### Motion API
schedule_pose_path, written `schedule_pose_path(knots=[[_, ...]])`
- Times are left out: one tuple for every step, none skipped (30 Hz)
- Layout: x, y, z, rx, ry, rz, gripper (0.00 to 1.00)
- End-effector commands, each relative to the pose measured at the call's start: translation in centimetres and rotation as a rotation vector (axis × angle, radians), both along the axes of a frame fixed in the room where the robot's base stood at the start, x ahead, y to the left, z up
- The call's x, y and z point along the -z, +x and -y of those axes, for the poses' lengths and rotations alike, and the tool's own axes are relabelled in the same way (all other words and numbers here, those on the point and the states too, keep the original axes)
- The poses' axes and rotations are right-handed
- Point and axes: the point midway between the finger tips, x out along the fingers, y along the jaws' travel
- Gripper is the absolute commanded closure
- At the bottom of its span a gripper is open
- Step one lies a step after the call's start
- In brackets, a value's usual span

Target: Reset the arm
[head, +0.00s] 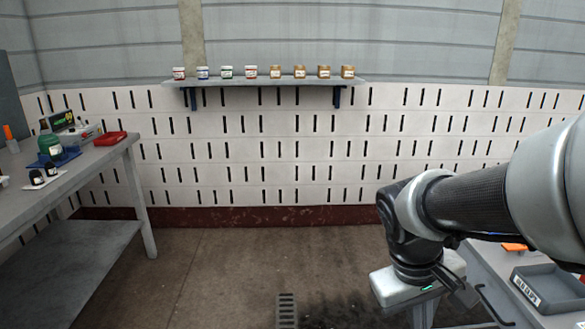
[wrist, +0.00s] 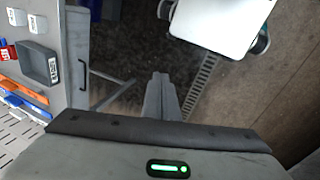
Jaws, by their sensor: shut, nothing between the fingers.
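My gripper (wrist: 160,82) hangs pointing down over the floor, with its two fingers together and nothing between them in the wrist view. In the head view my arm reaches in from the right and bends down at the wrist, left of a grey workbench. The fingertips are hard to make out there.
The grey workbench carries a dark labelled tray (head: 553,288), which also shows in the wrist view (wrist: 38,62). A grey table (head: 112,150) with bottles and a red dish (head: 110,138) stands left. A wall shelf (head: 265,82) holds several jars. The middle floor is clear except a drain grate (head: 287,310).

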Motion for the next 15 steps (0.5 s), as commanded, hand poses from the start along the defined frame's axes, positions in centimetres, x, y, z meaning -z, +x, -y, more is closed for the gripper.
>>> schedule_pose_path(knots=[[-1.5, -0.5, -1.0, 0.019, 0.045, 0.074, 1.0], [-2.1, -0.8, -1.6, 0.029, 0.069, 0.107, 1.0], [-2.9, -1.1, -2.3, 0.039, 0.099, 0.149, 1.0], [-3.4, -1.3, -2.8, 0.047, 0.119, 0.177, 1.0], [-3.9, -1.5, -3.3, 0.053, 0.138, 0.204, 1.0], [-4.6, -1.8, -3.8, 0.06, 0.161, 0.238, 1.0], [-5.0, -2.0, -4.2, 0.065, 0.177, 0.261, 1.0], [-5.4, -2.2, -4.6, 0.069, 0.192, 0.284, 1.0], [-5.9, -2.4, -5.1, 0.075, 0.21, 0.313, 1.0], [-6.3, -2.6, -5.4, 0.078, 0.225, 0.335, 1.0], [-6.7, -2.8, -5.7, 0.081, 0.237, 0.356, 1.0], [-7.1, -3.1, -6.1, 0.086, 0.254, 0.382, 1.0], [-7.5, -3.2, -6.5, 0.088, 0.267, 0.402, 1.0], [-7.8, -3.4, -6.8, 0.09, 0.278, 0.422, 1.0], [-8.2, -3.7, -7.2, 0.094, 0.295, 0.447, 1.0]])
